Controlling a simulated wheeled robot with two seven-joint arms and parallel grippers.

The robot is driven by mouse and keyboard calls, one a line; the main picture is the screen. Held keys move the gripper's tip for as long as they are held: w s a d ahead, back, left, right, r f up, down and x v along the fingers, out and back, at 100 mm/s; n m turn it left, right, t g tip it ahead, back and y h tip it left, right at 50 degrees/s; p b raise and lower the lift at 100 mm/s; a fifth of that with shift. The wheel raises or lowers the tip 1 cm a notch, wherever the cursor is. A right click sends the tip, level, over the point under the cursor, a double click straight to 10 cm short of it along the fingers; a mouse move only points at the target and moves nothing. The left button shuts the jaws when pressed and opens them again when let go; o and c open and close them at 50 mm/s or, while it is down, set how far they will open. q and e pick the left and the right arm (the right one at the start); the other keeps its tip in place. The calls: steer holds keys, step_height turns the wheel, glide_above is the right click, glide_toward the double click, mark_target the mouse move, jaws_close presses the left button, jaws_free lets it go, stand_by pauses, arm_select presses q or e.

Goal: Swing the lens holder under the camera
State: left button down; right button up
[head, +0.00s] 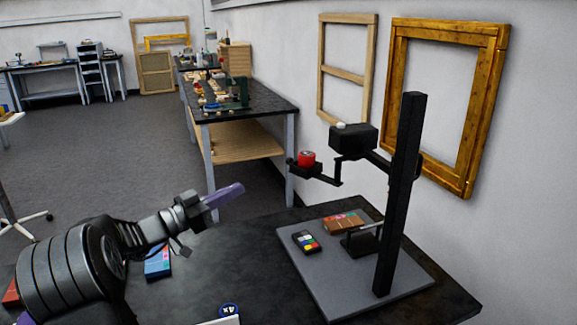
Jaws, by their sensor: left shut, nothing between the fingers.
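The black camera (353,141) is mounted on a tall dark post (399,200) above a grey base board (345,285). The lens holder (322,175) is a thin black arm swung out to the left of the camera, with a red cylindrical piece (306,158) at its outer end. It is not beneath the camera. My left gripper (232,191) has purple fingers, shut and empty, pointing right. It is left of the holder and apart from it in the picture. My right gripper is not in view.
On the base board lie a colour card (306,242) and a brown-gold fragment (345,222) with colour patches beside a small black stand. A blue box (158,262) lies on the dark table (225,265). A gilt frame (398,90) hangs on the wall behind.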

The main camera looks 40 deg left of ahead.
arm_select(q)
steer(key=p, duration=0.6)
glide_toward(287, 162)
steer(key=shift+m, duration=0.3)
steer(key=x, duration=0.6)
steer(key=shift+w, duration=0.45)
steer(key=shift+f, duration=0.1)
steer(key=shift+w, duration=0.1)
